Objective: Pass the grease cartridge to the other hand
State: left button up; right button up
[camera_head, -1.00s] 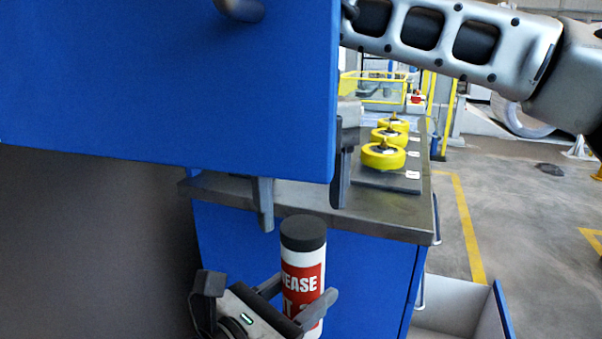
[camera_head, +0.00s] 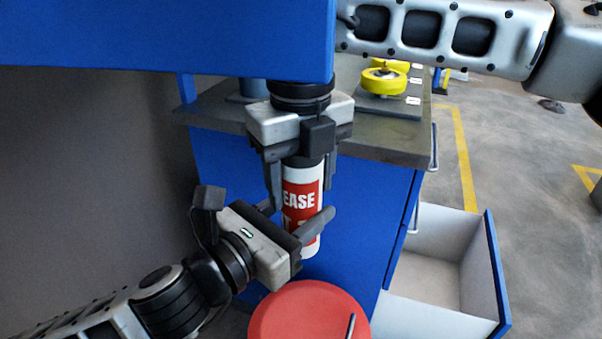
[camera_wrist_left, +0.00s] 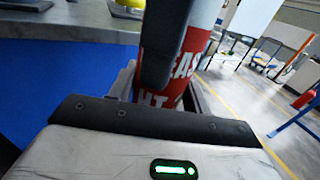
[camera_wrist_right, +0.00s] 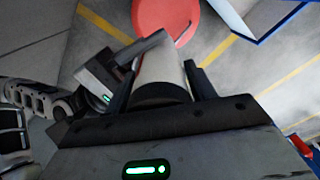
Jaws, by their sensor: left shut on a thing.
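The grease cartridge (camera_head: 303,186), white with a red label and a dark cap, stands upright in the middle of the head view. My left gripper (camera_head: 293,217) is shut on its lower part; the label also shows in the left wrist view (camera_wrist_left: 178,68). My right gripper (camera_head: 301,197) points down from above, its open fingers on either side of the cartridge's upper part, with small gaps. In the right wrist view the cartridge (camera_wrist_right: 161,72) lies between these fingers, cap end nearest.
A blue cabinet (camera_head: 240,178) with a grey worktop (camera_head: 385,135) stands behind the grippers. Yellow wheel-like parts (camera_head: 384,81) sit on the worktop. A red round top (camera_head: 290,318) is below the cartridge. An open drawer (camera_head: 430,277) juts out at right. A blue panel (camera_head: 150,35) hangs at upper left.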

pick_arm(q)
jog(key=shift+r, duration=0.1)
pick_arm(e)
jog(key=c, duration=0.5)
pick_arm(q)
jog(key=o, duration=0.9)
pick_arm(e)
jog(key=shift+r, duration=0.1)
jog(key=c, duration=0.3)
pick_arm(q)
jog(key=o, duration=0.5)
pick_arm(e)
jog(key=shift+c, duration=0.2)
